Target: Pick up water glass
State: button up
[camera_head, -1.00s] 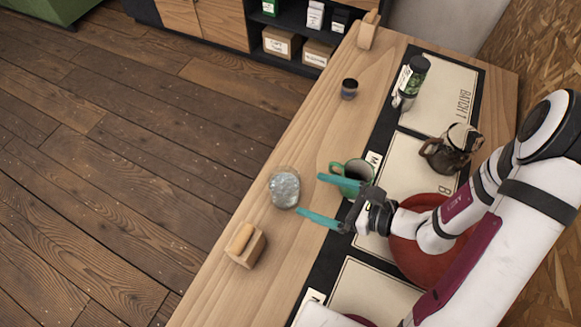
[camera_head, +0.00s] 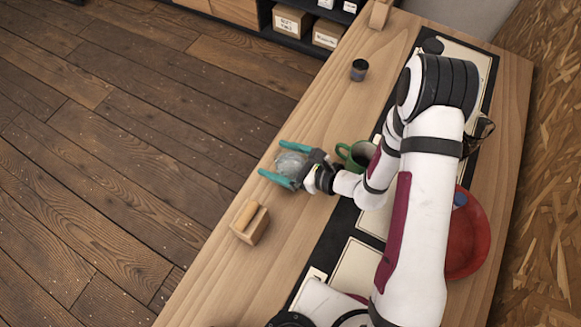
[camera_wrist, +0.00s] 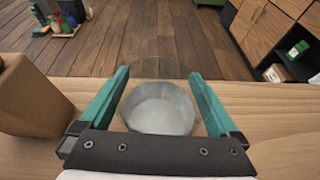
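The water glass (camera_head: 291,164) is clear and faceted and stands near the left edge of the wooden counter in the head view. It also shows in the wrist view (camera_wrist: 160,108), seen from above between the fingers. My gripper (camera_head: 277,160) has two teal fingers, one on each side of the glass. In the wrist view, my gripper (camera_wrist: 160,82) is open, with a gap between each finger and the glass. The near side of the glass is partly hidden by the gripper's palm.
A wooden block holder (camera_head: 250,222) stands close by, also at left in the wrist view (camera_wrist: 28,95). A green mug (camera_head: 358,157) is just right of my gripper. A small dark cup (camera_head: 359,70) stands farther back. A red bowl (camera_head: 468,240) lies right of my arm.

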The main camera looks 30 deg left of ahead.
jog(key=c, duration=1.4)
jog(key=shift+c, duration=0.2)
jog(key=shift+r, duration=0.1)
